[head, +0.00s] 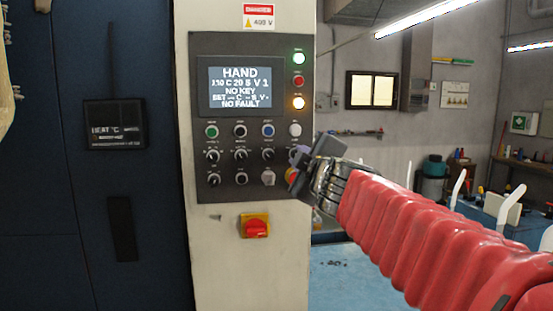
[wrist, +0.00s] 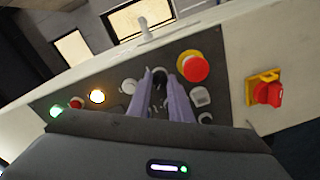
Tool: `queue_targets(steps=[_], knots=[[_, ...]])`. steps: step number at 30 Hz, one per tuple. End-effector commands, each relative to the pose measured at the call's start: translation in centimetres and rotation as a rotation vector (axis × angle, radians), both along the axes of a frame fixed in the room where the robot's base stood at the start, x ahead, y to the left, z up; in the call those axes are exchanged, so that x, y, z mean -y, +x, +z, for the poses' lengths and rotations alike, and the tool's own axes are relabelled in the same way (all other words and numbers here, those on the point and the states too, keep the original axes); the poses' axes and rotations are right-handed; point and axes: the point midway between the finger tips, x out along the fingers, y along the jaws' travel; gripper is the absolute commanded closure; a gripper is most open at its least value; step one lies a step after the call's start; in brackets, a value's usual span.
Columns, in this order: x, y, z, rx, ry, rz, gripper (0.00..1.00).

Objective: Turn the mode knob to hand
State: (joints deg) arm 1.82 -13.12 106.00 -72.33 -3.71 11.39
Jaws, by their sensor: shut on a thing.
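The control panel (head: 222,142) carries rows of buttons and dark knobs. Its display (head: 239,87) reads HAND on the top line, with NO KEY and NO FAULT below. My gripper (head: 297,156) is at the panel's right edge, over the right end of the upper knob row. In the wrist view, the two purple fingers of my gripper (wrist: 161,82) are shut on a dark knob (wrist: 159,77), which I take for the mode knob. The fingers hide most of this knob, so its pointer direction cannot be read. In the head view the gripper covers it.
A red emergency button (wrist: 193,66) sits close beside the fingers, with a grey key switch (wrist: 201,96) near it. A red and yellow main switch (head: 255,225) is below the panel. Green (head: 299,58), red and amber lamps line the panel's upper right.

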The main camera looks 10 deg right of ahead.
Motion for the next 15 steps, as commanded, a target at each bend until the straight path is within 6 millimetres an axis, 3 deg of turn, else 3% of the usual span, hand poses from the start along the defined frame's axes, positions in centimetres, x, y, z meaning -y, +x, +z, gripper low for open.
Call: queue_targets(steps=[9, 10, 15], knots=[[-0.34, 0.06, -0.32, -0.004, -0.003, 0.008, 1.00], [-0.34, 0.06, -0.32, -0.004, -0.003, 0.008, 0.80], [-0.25, 0.06, -0.24, -0.003, -0.002, 0.006, 0.68]])
